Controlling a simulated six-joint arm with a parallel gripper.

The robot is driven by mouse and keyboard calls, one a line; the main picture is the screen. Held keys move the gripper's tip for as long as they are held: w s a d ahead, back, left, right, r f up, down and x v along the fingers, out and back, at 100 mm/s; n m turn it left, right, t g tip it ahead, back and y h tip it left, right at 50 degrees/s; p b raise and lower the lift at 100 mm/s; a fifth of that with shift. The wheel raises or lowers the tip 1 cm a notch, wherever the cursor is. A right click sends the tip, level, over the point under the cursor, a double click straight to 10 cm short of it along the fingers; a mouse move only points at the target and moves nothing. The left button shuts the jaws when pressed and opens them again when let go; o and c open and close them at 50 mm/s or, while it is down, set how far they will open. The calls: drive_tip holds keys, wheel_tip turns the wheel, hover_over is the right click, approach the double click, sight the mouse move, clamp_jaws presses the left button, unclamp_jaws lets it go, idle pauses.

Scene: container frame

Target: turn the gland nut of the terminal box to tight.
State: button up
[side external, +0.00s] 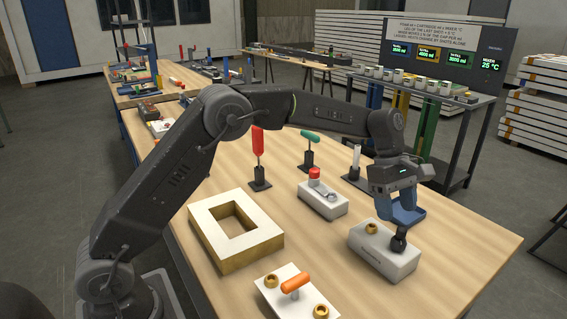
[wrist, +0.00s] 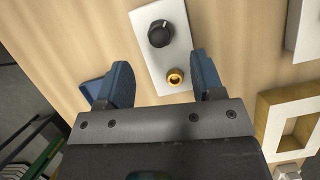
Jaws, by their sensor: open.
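The terminal box appears to be the white box (side external: 375,262) at the right of the bench; it also shows in the wrist view (wrist: 155,68). On its top are a black ribbed knob-like nut (side external: 399,241) with a pale mark, also in the wrist view (wrist: 160,34), and a brass fitting (side external: 371,228), also in the wrist view (wrist: 175,77). I cannot tell for sure which is the gland nut. My gripper (side external: 402,213) is open and empty above the box, its blue fingers pointing down. In the wrist view, the brass fitting appears between the fingers and the black nut beyond them.
A white box with a red cap (side external: 314,173) stands behind. A square frame block (side external: 262,252) and a plate with an orange handle (side external: 297,284) are to the left and front. Upright red (side external: 257,142), green (side external: 309,137) and white (side external: 356,157) tools stand behind. The right front bench is clear.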

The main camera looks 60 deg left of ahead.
drive_tip(key=v, duration=0.7)
drive_tip(key=s+a+r+m+t+y, duration=0.1)
drive_tip(key=s+m, duration=0.4)
drive_tip(key=s, duration=0.6)
drive_tip(key=s+a+r+m+t+y, duration=0.2)
drive_tip(key=s+a+r+m, duration=0.3)
drive_tip(key=s, duration=0.7)
drive_tip(key=shift+r+m+t, duration=0.2)
drive_tip(key=shift+m+t, duration=0.3)
drive_tip(key=shift+t, duration=0.2)
drive_tip(key=shift+s, duration=0.1)
drive_tip(key=s+a+f+m+t+y, duration=0.1)
drive_tip(key=s+f+m, duration=0.4)
drive_tip(key=s, duration=0.5)
drive_tip(key=shift+a+f+t+y, duration=0.3)
drive_tip(key=shift+a+f+t, duration=0.1)
drive_tip(key=shift+a+f, duration=0.15)
